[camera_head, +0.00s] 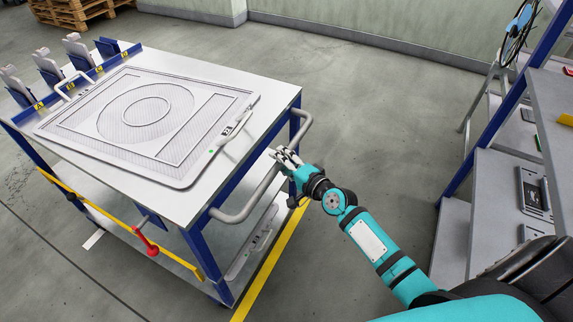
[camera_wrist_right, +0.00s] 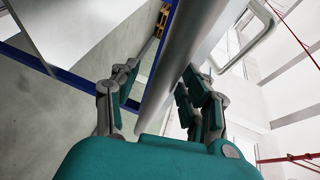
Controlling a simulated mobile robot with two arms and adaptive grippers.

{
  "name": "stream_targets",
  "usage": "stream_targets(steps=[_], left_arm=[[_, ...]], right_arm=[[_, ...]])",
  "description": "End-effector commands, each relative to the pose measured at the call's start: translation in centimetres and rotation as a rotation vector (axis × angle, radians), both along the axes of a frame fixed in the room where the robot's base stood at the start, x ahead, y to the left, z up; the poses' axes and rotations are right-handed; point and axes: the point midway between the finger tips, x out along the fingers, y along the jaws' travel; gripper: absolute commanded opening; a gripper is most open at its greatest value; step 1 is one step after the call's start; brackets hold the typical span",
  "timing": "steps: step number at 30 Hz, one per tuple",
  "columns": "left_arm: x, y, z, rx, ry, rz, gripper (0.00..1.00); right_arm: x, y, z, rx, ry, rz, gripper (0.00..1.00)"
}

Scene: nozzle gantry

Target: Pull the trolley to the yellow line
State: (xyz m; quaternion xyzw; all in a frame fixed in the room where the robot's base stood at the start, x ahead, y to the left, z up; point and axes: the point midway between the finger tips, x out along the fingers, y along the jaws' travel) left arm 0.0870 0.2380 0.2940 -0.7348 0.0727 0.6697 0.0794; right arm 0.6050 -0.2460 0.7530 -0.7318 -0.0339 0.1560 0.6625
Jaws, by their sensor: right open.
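The trolley (camera_head: 272,93) has a white top and a blue frame and stands left of my right arm. Its grey tubular handle (camera_head: 258,197) sticks out on the side facing me. My right gripper (camera_head: 285,157) is at the handle with open fingers. In the right wrist view the handle bar (camera_wrist_right: 172,82) runs between the open fingers (camera_wrist_right: 158,98), with gaps visible beside it. The yellow line (camera_head: 272,262) lies on the floor along the trolley's handle side, partly hidden by the handle and my gripper. My left gripper is out of view.
A flat mesh panel (camera_head: 100,128) lies on the trolley top, with grey holders (camera_head: 47,66) at its far left edge. A yellow bar with a red knob (camera_head: 147,243) runs along the side. A shelf rack (camera_head: 500,190) stands right. Floor between is clear.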

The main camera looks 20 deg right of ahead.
Motion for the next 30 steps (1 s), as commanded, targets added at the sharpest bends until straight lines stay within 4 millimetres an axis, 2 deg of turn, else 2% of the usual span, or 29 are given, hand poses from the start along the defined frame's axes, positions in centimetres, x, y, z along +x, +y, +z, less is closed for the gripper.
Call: stream_targets(steps=[5, 12, 18, 23, 30], left_arm=[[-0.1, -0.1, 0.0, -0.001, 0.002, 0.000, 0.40], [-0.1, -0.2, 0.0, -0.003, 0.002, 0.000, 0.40], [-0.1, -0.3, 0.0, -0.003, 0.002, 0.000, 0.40], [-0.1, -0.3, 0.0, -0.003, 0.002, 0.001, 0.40], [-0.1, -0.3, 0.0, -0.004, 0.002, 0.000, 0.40]], right_arm=[[-1.8, -0.5, 0.2, -0.002, 0.002, -0.001, 0.46], [-6.8, -1.9, 1.1, -0.003, 0.004, 0.000, 0.46], [-10.0, -2.8, 1.7, -0.002, 0.006, 0.000, 0.46], [-11.3, -3.2, 2.0, -0.001, 0.004, -0.001, 0.46], [-11.5, -3.2, 2.1, 0.000, 0.002, -0.001, 0.46]])
